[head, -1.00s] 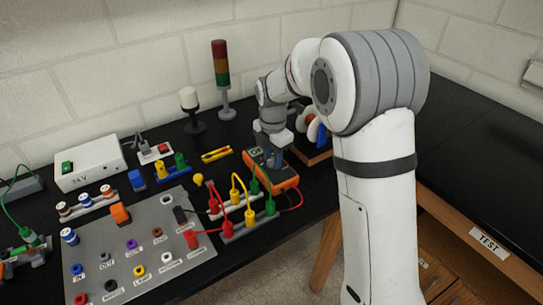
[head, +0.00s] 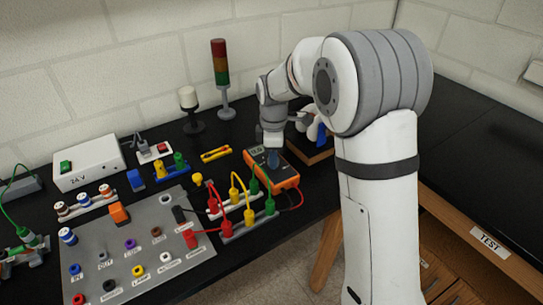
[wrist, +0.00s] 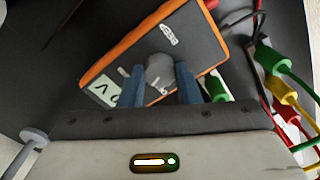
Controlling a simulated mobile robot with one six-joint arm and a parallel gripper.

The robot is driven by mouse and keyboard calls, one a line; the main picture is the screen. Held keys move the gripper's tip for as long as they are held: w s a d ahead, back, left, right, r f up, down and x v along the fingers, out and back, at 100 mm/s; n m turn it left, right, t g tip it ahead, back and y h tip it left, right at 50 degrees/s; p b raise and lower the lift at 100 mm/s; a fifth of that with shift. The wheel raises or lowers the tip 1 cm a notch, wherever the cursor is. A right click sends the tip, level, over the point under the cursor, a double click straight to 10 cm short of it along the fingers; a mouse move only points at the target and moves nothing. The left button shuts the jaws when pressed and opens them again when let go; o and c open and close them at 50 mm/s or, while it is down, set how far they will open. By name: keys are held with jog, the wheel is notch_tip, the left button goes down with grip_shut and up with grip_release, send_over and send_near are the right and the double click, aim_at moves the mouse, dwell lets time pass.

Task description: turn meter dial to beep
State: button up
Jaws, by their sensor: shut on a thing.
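The orange-rimmed meter (head: 288,180) lies on the black bench right of the panel, and fills the middle of the wrist view (wrist: 125,48). Its round grey dial (wrist: 159,70) sits between the two blue fingers of my gripper (wrist: 160,80). My gripper (head: 272,160) points down onto the meter and is shut on the dial. The meter's pale display (wrist: 103,92) shows dark characters, partly hidden by the left finger. A small white label (wrist: 168,36) is on the meter's face beyond the dial; I cannot read it surely.
Yellow, red and green plugs with leads (head: 240,205) stand close in front of the meter. A connector panel (head: 140,245) lies to the left. A signal tower (head: 221,80) and a white lamp (head: 189,105) stand behind. A wooden stand (head: 318,152) is behind right.

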jog(key=m, duration=1.3)
jog(key=shift+m, duration=0.4)
jog(key=m, duration=0.7)
jog(key=shift+a+b, duration=0.1)
jog(key=shift+b, duration=0.2)
jog(key=m, duration=0.6)
jog(key=shift+m, duration=0.4)
jog(key=o, duration=1)
